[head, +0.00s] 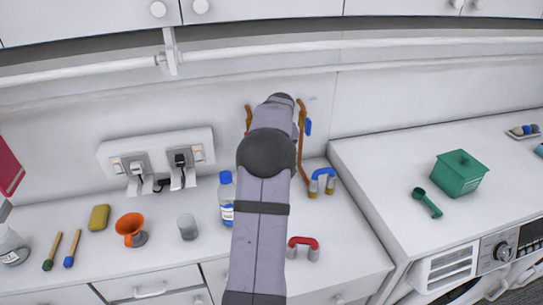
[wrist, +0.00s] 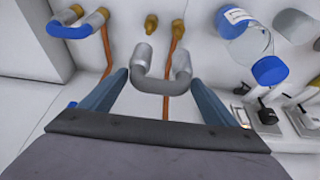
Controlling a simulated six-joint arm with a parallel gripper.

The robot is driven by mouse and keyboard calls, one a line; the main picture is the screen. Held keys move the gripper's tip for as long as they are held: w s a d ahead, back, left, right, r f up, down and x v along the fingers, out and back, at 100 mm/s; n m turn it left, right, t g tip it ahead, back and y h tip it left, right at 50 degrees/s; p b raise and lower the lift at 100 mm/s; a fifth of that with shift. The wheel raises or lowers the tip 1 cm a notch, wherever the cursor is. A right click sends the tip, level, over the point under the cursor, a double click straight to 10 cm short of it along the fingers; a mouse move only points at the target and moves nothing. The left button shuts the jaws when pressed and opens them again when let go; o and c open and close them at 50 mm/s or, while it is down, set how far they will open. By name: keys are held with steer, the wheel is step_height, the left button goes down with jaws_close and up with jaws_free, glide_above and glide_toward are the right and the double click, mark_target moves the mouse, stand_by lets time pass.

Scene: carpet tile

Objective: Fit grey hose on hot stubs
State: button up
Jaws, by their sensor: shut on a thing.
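The grey hose (wrist: 160,86) is a U-shaped bend with a silver collar on each end. My gripper (wrist: 160,78) is shut on it, one blue finger at each side. In the wrist view, two bare brass stubs (wrist: 151,22) (wrist: 178,27) stand beyond the collars, and a gap shows between them and the hose. A copper pipe runs behind the hose. In the head view my arm hides the hose, the gripper and these stubs. A blue hose (head: 323,173) sits on another pair of brass stubs; it also shows in the wrist view (wrist: 70,31).
A red hose (head: 303,242) lies at the counter front. A blue-capped bottle (head: 226,197) stands close left of my arm; a grey cup (head: 187,227) and orange funnel (head: 130,229) are further left. Sockets (head: 158,160) with plugs are on the wall. A raised white worktop (head: 375,165) is at right.

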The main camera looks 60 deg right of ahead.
steer(key=shift+f+b, duration=2)
steer(key=shift+f, duration=0.9)
steer(key=shift+f+b, duration=1.6)
steer(key=shift+f, duration=0.95)
steer(key=o, duration=1.1)
steer(key=shift+r, duration=0.2)
steer(key=b+v, duration=0.2)
steer(key=v, duration=0.5)
steer(key=shift+b, duration=0.35)
steer(key=shift+a, duration=0.1)
